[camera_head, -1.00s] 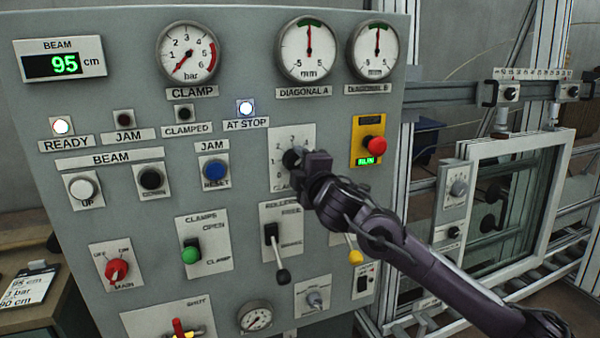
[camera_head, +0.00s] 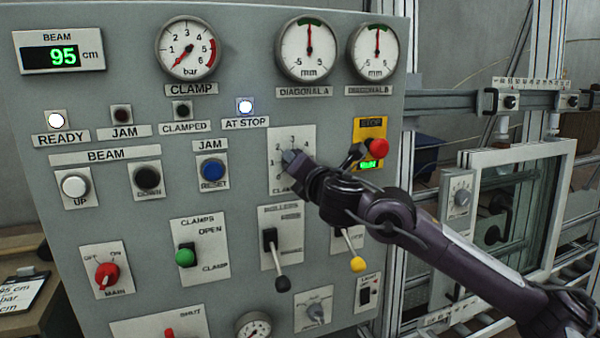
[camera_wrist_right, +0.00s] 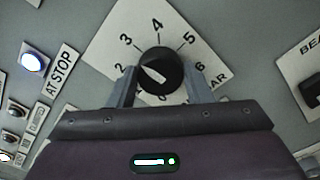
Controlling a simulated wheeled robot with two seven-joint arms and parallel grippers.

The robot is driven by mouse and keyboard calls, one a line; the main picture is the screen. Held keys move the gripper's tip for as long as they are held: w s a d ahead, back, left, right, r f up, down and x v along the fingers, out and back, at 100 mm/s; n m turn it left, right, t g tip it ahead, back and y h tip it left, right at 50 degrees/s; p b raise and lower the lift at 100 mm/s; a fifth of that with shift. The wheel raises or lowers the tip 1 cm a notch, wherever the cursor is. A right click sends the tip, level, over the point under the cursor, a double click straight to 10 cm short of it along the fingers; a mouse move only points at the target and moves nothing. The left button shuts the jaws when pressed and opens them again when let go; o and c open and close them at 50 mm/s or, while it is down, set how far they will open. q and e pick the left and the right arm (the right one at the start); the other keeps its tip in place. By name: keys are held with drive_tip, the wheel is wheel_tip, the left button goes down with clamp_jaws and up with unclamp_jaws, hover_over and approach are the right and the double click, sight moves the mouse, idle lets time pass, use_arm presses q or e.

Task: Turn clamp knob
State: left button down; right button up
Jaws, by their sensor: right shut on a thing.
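The clamp knob is a round black knob with a white mark on a white plate, in the middle of the right wrist view (camera_wrist_right: 160,72). Its scale shows numbers up to 6 and the word BAR. The white mark points to the left and slightly up, near the 2. My right gripper (camera_wrist_right: 161,88) has one finger on each side of the knob and is shut on it. In the head view my right gripper (camera_head: 293,160) covers most of the knob and part of its plate (camera_head: 306,140). My left gripper is not in view.
The clamp gauge (camera_head: 186,48) has its red needle near the low end. A red stop button (camera_head: 376,149) sits close to my right wrist. The READY (camera_head: 56,120) and AT STOP (camera_head: 245,106) lamps are lit.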

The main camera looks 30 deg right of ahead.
use_arm(q)
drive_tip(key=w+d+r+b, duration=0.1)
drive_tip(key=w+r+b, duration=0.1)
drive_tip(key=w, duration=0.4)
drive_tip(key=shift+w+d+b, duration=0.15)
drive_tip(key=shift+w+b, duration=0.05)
drive_tip(key=shift+b, duration=0.3)
use_arm(e)
drive_tip(key=shift+a+f+n, duration=0.1)
drive_tip(key=shift+a+n, duration=0.05)
drive_tip(key=shift+n, duration=4.15)
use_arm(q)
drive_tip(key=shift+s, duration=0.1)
use_arm(e)
drive_tip(key=o, duration=1)
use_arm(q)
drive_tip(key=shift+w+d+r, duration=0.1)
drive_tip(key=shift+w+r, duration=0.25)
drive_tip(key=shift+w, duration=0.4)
use_arm(e)
drive_tip(key=v, duration=0.7)
drive_tip(key=shift+s, duration=0.4)
